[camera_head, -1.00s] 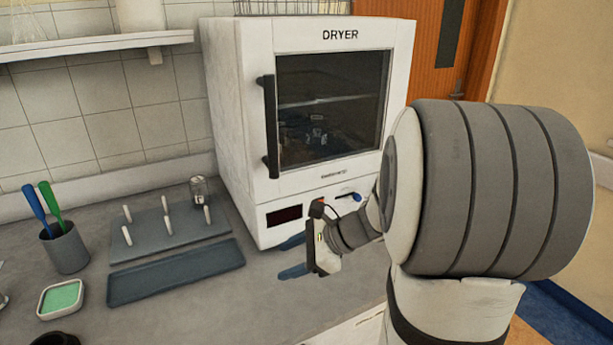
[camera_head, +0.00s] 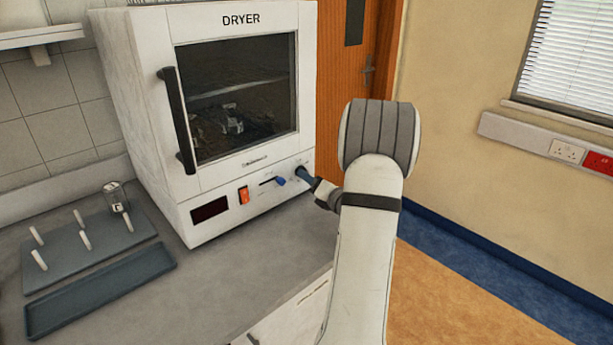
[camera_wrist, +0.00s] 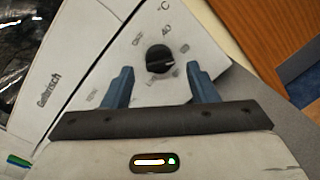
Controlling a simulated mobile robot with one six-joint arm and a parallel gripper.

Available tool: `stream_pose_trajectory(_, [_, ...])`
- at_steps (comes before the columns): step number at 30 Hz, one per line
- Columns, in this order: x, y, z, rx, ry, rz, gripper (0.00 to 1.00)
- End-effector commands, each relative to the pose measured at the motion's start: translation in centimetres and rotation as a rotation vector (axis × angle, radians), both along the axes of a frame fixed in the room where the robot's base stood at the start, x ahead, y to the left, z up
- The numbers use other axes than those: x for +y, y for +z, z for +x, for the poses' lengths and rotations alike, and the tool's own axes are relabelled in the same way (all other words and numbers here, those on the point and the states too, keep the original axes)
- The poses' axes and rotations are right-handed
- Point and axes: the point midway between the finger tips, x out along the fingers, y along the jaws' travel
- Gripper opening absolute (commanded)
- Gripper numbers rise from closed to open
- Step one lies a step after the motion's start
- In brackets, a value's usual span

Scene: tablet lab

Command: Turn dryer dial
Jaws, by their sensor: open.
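The white dryer (camera_head: 222,181) stands on the bench with its door shut, a dark window and a black handle. Its black round dial (camera_wrist: 159,59) shows in the wrist view, with a temperature scale printed around it. In the head view the dial is hidden behind my gripper (camera_head: 304,173). In the wrist view my gripper (camera_wrist: 160,80) is open, with its two blue fingers either side of and just short of the dial. I cannot tell whether they touch it.
A peg rack (camera_head: 65,250) with a glass vial (camera_head: 115,197) and a flat tray (camera_head: 95,290) lie left on the bench. The floor at right is clear.

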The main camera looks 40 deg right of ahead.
Motion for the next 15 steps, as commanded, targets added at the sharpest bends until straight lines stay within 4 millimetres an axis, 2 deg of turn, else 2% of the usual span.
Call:
stream_pose_trajectory(3, [0.0,0.1,1.5,0.0,0.003,-0.001,0.53])
stream_pose_trajectory(6, [0.0,0.0,2.2,0.001,0.001,0.0,0.53])
stream_pose_trajectory(15, [0.0,0.0,2.4,0.001,0.001,-0.001,0.53])
